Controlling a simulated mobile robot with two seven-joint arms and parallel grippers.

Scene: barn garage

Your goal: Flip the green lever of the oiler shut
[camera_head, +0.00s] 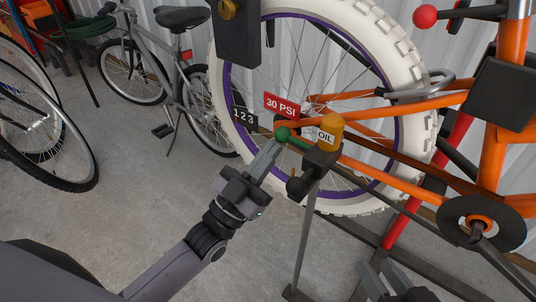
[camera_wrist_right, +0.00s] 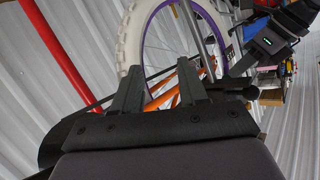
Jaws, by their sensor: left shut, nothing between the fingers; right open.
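The oiler has an amber cup (camera_head: 329,129) labelled OIL on a dark block (camera_head: 322,156) atop a thin stand. Its green lever (camera_head: 295,141) sticks out to the left from the block and ends in a green ball (camera_head: 283,133). My left gripper (camera_head: 274,147) is shut and empty, its fingertips just below and left of the ball. Whether they touch the lever, I cannot tell. My right gripper (camera_head: 386,268) is open and empty, low at the bottom right. Its two spread fingers also show in the right wrist view (camera_wrist_right: 159,82).
An orange bicycle frame (camera_head: 400,102) and its white-tyred wheel (camera_head: 228,103) stand close behind the oiler. A red 30 PSI sign (camera_head: 281,105) and a 1 2 3 plate (camera_head: 244,117) are near the lever. A grey bicycle (camera_head: 145,53) stands at the back left.

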